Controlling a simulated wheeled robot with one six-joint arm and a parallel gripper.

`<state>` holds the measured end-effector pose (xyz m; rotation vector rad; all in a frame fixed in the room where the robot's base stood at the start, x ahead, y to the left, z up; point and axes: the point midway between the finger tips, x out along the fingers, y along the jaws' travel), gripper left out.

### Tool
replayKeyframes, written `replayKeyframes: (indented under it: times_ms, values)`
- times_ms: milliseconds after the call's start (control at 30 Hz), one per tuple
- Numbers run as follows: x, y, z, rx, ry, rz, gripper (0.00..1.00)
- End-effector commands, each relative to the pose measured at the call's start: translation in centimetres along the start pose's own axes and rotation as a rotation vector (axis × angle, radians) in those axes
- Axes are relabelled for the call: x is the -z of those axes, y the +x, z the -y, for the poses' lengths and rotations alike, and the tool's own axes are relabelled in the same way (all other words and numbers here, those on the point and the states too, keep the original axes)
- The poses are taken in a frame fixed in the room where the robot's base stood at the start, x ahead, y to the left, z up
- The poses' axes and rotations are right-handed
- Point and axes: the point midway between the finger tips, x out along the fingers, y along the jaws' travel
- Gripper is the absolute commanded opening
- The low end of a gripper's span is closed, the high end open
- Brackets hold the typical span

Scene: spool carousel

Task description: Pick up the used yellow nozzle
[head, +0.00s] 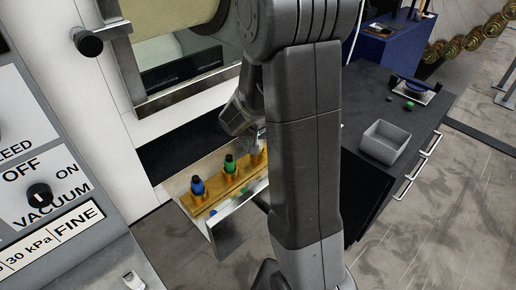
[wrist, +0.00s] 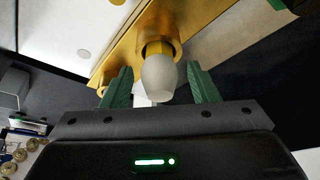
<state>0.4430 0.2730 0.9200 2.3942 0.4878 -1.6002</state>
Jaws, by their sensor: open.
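In the wrist view a nozzle with a pale grey rounded end (wrist: 160,76) and a strip of yellow sits in a brass socket of the golden rack (wrist: 122,55). My gripper (wrist: 160,90) is open, with one green finger on each side of the nozzle's pale end and a gap visible on both sides. In the head view the rack (head: 223,190) lies in a pulled-out drawer (head: 240,203) and holds a blue nozzle (head: 197,186) and a green nozzle (head: 229,164). My arm hides most of the rack's right end there.
A grey open bin (head: 385,143) stands on the dark counter (head: 368,92) at the right. A small tray (head: 415,90) with a blue item lies farther back, near small green pieces. A control panel with a vacuum knob (head: 39,195) is at the left.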

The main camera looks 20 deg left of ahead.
Motion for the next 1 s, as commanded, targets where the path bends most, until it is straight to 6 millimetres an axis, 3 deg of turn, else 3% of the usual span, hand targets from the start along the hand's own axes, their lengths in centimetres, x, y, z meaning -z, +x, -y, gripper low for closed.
replayKeyframes:
  times_ms: [67,333,667,1000]
  values:
    - [0.0,0.0,0.0,0.0,0.0,0.0,0.54]
    - [0.0,0.0,0.0,0.0,0.0,0.0,0.06]
    - [0.3,-0.8,0.0,0.0,0.0,-0.001,0.06]
    - [2.9,-6.7,0.1,0.002,0.001,-0.005,0.06]
